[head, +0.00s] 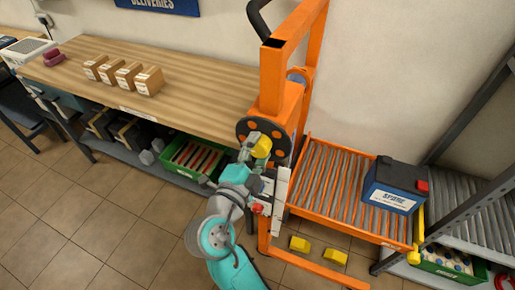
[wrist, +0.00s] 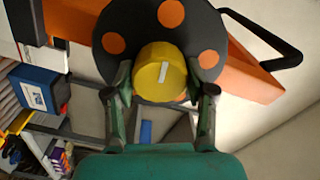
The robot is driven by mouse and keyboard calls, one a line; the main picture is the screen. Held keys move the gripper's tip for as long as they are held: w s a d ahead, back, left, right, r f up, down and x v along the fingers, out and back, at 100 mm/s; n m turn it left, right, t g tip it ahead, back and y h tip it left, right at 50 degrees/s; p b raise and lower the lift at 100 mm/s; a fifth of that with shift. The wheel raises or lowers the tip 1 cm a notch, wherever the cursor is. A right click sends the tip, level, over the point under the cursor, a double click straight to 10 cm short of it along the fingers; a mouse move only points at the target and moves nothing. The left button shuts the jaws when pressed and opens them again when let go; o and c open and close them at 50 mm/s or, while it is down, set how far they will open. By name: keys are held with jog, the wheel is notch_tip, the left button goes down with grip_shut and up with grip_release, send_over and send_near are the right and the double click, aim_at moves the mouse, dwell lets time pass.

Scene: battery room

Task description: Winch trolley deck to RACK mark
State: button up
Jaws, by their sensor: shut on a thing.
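The orange winch trolley (head: 287,95) stands in the middle of the head view. Its winch wheel (head: 244,127) is a black disc with orange spots and a yellow crank knob (head: 262,146). My gripper (head: 254,151) is shut on this knob; in the wrist view the fingers sit on both sides of the knob (wrist: 160,72). The trolley deck (head: 318,180), an orange frame with grey rollers, carries a dark blue battery (head: 395,186) at its right end. A white strip (head: 281,187) and a red part (head: 257,208) show on the mast. No RACK mark is legible.
A grey rack with rollers (head: 465,220) stands at the right, with a green crate (head: 447,263) below. A wooden bench (head: 190,90) with small boxes (head: 149,80) is at the left, another green crate (head: 196,158) underneath. Tiled floor is free at lower left.

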dwell(0.4)
jog(key=o, duration=1.2)
jog(key=shift+c, duration=0.2)
jog(key=v, duration=1.2)
